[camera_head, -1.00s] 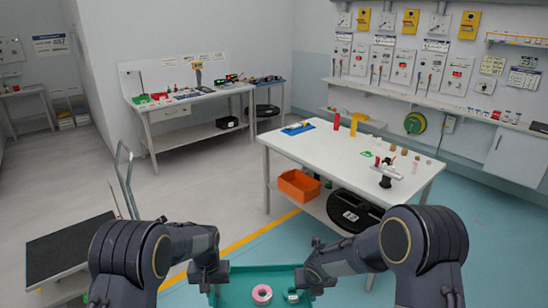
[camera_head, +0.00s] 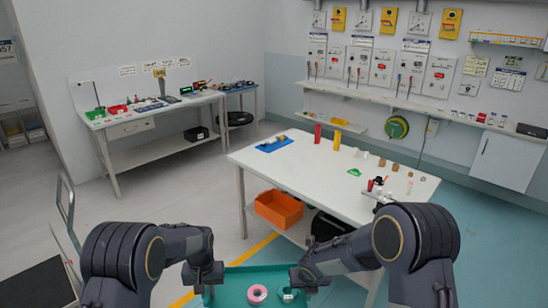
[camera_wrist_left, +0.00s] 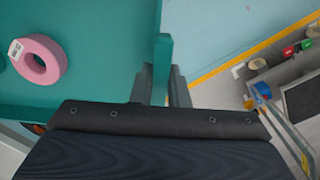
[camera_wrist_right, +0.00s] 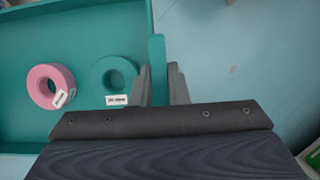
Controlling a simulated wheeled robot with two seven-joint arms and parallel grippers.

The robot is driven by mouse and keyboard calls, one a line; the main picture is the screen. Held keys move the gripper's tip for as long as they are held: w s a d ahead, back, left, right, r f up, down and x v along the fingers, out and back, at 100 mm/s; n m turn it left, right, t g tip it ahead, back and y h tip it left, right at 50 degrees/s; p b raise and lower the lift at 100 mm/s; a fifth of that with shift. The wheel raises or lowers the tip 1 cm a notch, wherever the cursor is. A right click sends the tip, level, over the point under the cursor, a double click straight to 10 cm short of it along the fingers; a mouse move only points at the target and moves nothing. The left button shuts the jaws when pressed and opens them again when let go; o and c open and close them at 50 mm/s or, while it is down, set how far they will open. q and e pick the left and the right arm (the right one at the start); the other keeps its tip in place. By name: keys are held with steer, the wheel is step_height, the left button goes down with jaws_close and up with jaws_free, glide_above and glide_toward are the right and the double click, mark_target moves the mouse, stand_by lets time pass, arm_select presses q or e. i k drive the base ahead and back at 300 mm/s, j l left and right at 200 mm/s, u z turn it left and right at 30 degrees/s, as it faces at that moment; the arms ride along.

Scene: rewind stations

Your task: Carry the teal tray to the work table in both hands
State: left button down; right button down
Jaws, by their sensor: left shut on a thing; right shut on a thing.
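The teal tray (camera_head: 240,279) is held in front of me, low in the head view, with its near part cut off by the frame. A pink ring (camera_head: 257,294) and a teal ring (camera_head: 288,295) with a white label lie in it. My left gripper (camera_wrist_left: 168,88) is shut on the tray's wall on its left side. My right gripper (camera_wrist_right: 158,84) is shut on the wall on the right side. The white work table (camera_head: 330,165) stands ahead, beyond the tray and a little to the right.
On the table are a blue mat (camera_head: 274,144), red and yellow cylinders and several small items. An orange bin (camera_head: 279,209) sits on its lower shelf. A cart (camera_head: 38,270) stands at the left. A second bench (camera_head: 150,115) is at the back left. Floor before the table is clear.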

mark_target(325, 166)
steer(key=i+l, duration=0.1)
steer(key=i, duration=1.95)
steer(key=i+z, duration=0.1)
steer(key=i, duration=0.35)
steer(key=i+j+z, duration=0.15)
steer(key=i, duration=0.3)
steer(key=i+j+z, duration=0.1)
steer(key=i, duration=0.35)
steer(key=i+z, duration=0.2)
steer(key=z, duration=0.2)
steer(key=i+j+z, duration=0.1)
steer(key=z, duration=0.35)
steer(key=i+j+z, duration=0.15)
steer(key=z, duration=0.25)
steer(key=i, duration=0.1)
